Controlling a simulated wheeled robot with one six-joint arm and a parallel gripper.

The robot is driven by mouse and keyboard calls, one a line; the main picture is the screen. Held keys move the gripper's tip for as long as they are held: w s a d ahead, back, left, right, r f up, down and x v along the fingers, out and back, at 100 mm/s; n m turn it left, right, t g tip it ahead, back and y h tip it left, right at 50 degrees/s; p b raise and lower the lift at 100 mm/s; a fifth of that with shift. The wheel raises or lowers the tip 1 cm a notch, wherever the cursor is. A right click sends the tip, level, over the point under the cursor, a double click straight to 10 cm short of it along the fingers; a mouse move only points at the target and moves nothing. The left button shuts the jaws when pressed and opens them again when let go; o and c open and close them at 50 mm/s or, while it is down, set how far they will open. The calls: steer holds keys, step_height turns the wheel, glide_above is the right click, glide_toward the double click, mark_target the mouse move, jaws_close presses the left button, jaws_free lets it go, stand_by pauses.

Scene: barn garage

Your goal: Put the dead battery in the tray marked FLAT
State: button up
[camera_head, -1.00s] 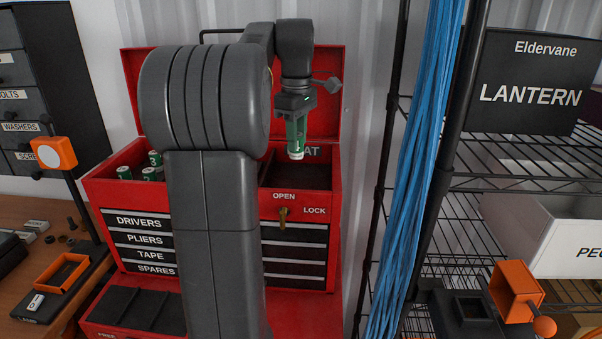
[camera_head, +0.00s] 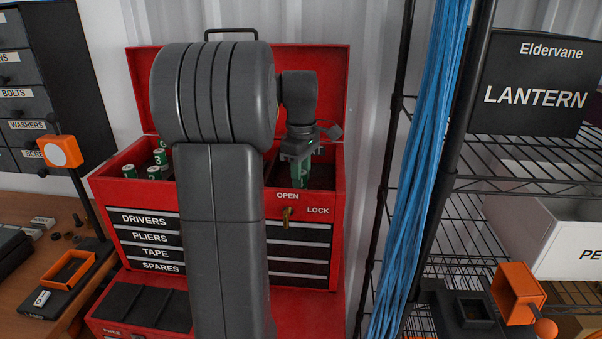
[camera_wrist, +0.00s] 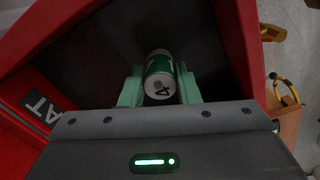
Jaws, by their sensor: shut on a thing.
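My gripper (camera_head: 300,165) is shut on a green battery (camera_head: 300,176) inside the right compartment of the red toolbox. In the wrist view the battery (camera_wrist: 160,77) sits between the two pale green fingers, its end marked 4 facing the camera. The compartment is the FLAT tray (camera_wrist: 80,45); its label (camera_wrist: 43,108) shows only "AT" in the wrist view. The tray's dark floor looks empty around the battery. I cannot tell whether the battery touches the floor.
Several green batteries (camera_head: 159,157) stand in the left compartment. The red toolbox (camera_head: 330,250) has its lid open behind my gripper. Blue cables (camera_head: 425,170) and a wire shelf (camera_head: 530,145) stand to the right. An orange tester-like stand (camera_head: 60,152) is at the left.

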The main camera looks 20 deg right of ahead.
steer(key=shift+f, duration=0.1)
steer(key=o, duration=1.1)
steer(key=shift+c, duration=0.2)
step_height(320, 180, up, 12)
